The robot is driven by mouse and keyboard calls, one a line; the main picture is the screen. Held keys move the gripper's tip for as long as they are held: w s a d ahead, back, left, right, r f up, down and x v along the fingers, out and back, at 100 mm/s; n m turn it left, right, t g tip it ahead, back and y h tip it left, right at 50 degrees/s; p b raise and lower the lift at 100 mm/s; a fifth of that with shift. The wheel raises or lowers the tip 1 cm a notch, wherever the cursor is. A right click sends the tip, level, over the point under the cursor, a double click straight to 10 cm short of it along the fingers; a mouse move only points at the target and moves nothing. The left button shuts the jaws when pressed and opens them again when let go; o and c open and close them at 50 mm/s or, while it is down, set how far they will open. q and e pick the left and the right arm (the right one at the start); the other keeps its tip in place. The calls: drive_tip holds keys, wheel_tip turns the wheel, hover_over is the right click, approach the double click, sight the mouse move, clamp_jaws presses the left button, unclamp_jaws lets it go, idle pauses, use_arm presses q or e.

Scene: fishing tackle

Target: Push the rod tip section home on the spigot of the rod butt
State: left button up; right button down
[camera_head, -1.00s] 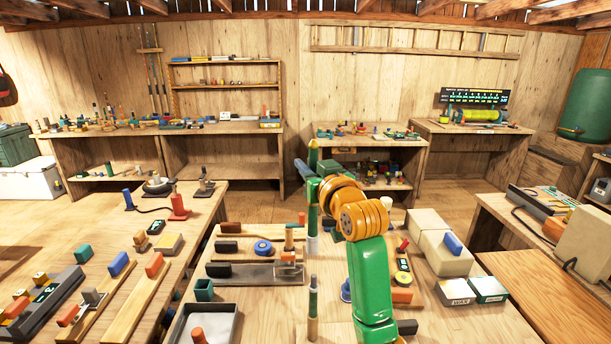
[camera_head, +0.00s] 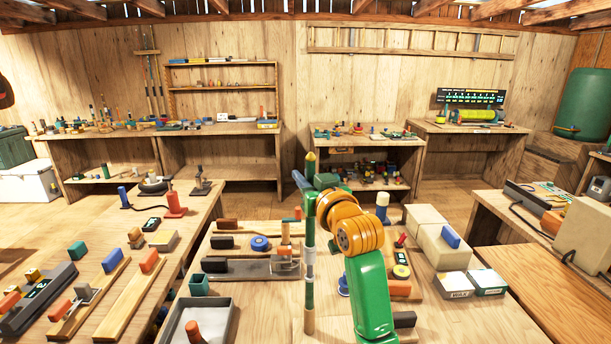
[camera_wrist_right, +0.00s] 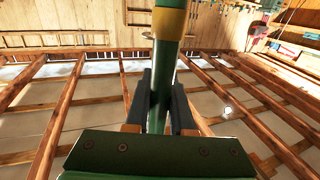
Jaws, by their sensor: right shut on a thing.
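The rod tip section (camera_head: 310,218) is a green, upright tube with a yellow-olive band near its top. My right gripper (camera_head: 314,189) is shut on it. In the right wrist view, the two dark fingers (camera_wrist_right: 159,108) lie on either side of the green tube (camera_wrist_right: 172,58), which has a gold band. The rod butt (camera_head: 309,296) stands upright below, green above and tan at its foot. A pale grey piece (camera_head: 310,262) shows between the two. Tip and butt line up in the head view; I cannot tell how far they are joined. My left gripper is out of view.
On the bench left of the rod are a grey holder (camera_head: 250,270), a blue reel-like disc (camera_head: 260,243) and an open grey tray (camera_head: 225,315). Right of my arm stand beige blocks (camera_head: 440,250) and small boxes (camera_head: 487,282).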

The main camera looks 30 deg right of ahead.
drive_tip(key=shift+r, duration=0.1)
idle(0.3)
drive_tip(key=shift+p, duration=0.3)
idle(0.3)
drive_tip(key=shift+p, duration=0.4)
idle(0.4)
drive_tip(key=shift+f+b, duration=1.7)
drive_tip(key=shift+f, duration=0.7)
drive_tip(key=c, duration=0.7)
unclamp_jaws()
drive_tip(key=shift+s, duration=0.1)
